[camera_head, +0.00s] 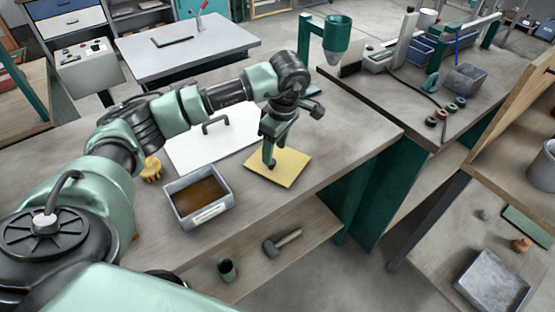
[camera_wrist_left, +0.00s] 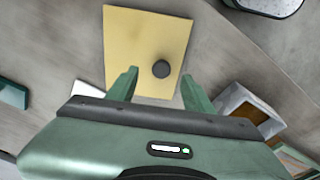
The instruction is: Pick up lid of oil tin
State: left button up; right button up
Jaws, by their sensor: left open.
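A flat yellow plate (camera_head: 290,168) lies on the grey workbench (camera_head: 350,150). In the left wrist view the yellow plate (camera_wrist_left: 125,40) carries a round dark knob (camera_wrist_left: 161,68); it looks like the lid. My left gripper (camera_head: 269,162) points down over it, and in the head view it hides the knob. In the left wrist view my left gripper (camera_wrist_left: 157,84) is open, one finger on each side of the knob. I cannot tell how high the fingertips are. An open grey tin (camera_head: 227,201) with brown liquid stands left of the plate. My right gripper is not in view.
A white panel with a dark handle (camera_head: 185,150) lies behind the tin. A yellow knobbed object (camera_head: 151,169) stands beside the tin. A hammer (camera_head: 284,242) and a green cup (camera_head: 227,270) are on the lower shelf. The bench right of the plate is clear.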

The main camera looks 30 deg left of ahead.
aim_at(277, 159)
pick_arm(q)
jog(key=f, duration=0.2)
jog(key=a+f+p, duration=0.1)
jog(key=shift+s+f, duration=0.15)
jog(key=shift+f, duration=0.55)
jog(key=shift+c, duration=0.2)
grip_shut()
